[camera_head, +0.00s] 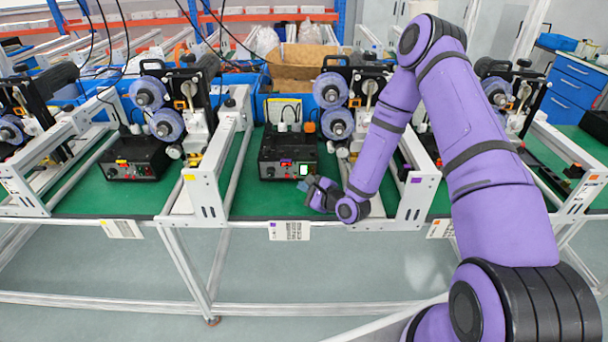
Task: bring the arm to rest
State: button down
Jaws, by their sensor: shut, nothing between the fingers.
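My purple arm (492,180) reaches up from the lower right, bends at the top and comes down toward the middle coder station. My gripper (308,190) is at the end of the arm, low over the front edge of the green bench top (245,190). It is shut and looks empty; its fingertips are small and dark here. I cannot tell whether the fingertips touch the box.
White frames (213,170) stand on both sides of the middle station. Coder machines with purple-grey reels (335,90) stand behind the box. Another black control box (135,160) is at the left. Blue bins (240,83) are behind. The floor (270,260) in front is clear apart from bench legs and rails.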

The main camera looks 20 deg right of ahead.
jog(key=shift+r, duration=0.1)
dwell(0.3)
jog(key=shift+w+d+r+n, duration=0.1)
jog(key=shift+w+r+n, duration=0.1)
jog(key=shift+r+n, duration=0.1)
jog(key=s+d+r+n+g+h, duration=0.2)
jog(key=r+n, duration=0.2)
jog(key=r, duration=0.4)
jog(key=s+d+r+n+g+h, duration=0.1)
jog(key=d+r+n+h, duration=0.15)
jog(key=r+n, duration=0.45)
jog(key=s+d+r+n+g+h, duration=0.2)
jog(key=r, duration=0.8)
jog(key=s+r+n+g, duration=0.1)
jog(key=s+r, duration=0.4)
jog(key=s, duration=0.5)
jog(key=s+r+n+g+h, duration=0.1)
jog(key=s+r+n, duration=0.3)
jog(key=s, duration=0.6)
jog(key=s+r+n+g, duration=0.1)
jog(key=s+r+n, duration=0.2)
jog(key=s+r, duration=0.3)
jog(key=s, duration=0.5)
jog(key=shift+d+r+g, duration=0.25)
jog(key=shift+d+g, duration=0.1)
jog(key=shift+g, duration=0.05)
